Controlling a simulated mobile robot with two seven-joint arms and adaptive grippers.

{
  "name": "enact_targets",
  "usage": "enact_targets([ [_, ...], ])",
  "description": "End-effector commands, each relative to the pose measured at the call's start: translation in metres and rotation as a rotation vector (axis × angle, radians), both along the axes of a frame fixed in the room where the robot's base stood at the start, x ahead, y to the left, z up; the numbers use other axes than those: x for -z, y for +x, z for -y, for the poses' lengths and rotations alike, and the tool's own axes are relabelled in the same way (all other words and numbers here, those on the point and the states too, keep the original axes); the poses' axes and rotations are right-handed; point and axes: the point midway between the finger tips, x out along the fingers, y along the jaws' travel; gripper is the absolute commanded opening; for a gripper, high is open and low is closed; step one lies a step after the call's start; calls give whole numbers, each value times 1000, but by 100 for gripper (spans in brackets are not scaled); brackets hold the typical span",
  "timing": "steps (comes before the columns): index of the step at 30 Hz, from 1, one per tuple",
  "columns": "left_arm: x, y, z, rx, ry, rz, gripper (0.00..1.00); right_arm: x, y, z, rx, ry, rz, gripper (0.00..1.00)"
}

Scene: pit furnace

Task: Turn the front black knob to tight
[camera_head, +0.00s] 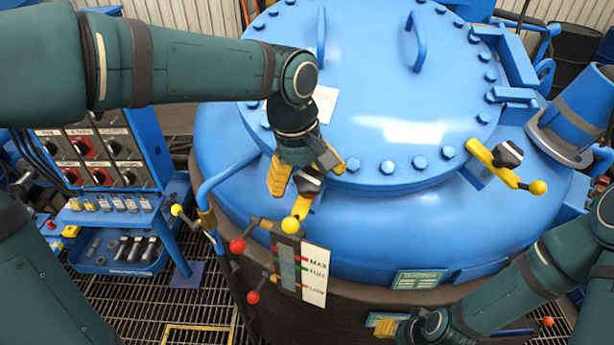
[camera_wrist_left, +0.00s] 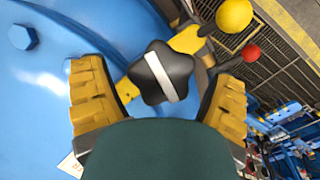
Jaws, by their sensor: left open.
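The front black knob (camera_head: 309,183) sits on a yellow clamp arm at the lid's front edge, and the arm ends in a yellow ball (camera_head: 290,225). In the left wrist view the knob (camera_wrist_left: 163,73) is star-shaped with a white stripe across its top. My left gripper (camera_head: 307,172) is open over the knob, one yellow finger on each side. In the wrist view (camera_wrist_left: 160,100) gaps show between the knob and both fingers. My right gripper (camera_head: 395,328) is low at the bottom edge, far from the knob; its opening is hard to see.
A second black knob (camera_head: 508,155) sits on another yellow clamp at the lid's right. Below the front knob are red-ball levers (camera_head: 238,245) and a white level gauge (camera_head: 314,275). A control panel (camera_head: 95,150) stands left. The blue furnace lid (camera_head: 400,100) carries several bolts.

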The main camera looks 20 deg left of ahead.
Motion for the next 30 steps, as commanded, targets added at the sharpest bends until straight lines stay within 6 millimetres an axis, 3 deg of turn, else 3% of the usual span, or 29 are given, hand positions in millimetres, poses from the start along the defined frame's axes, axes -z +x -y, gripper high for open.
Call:
enact_targets([
  [5,0,0,0,0,0,0,86,0,0,0,0,0,0,47],
  [11,0,0,0,0,0,0,19,0,0,0,0,0,0,47],
  [23,-2,0,0,43,16,-5,18,-5,0,0,0,1,0,47],
  [30,-3,1,2,178,71,-18,18,-17,0,1,-1,3,1,47],
])
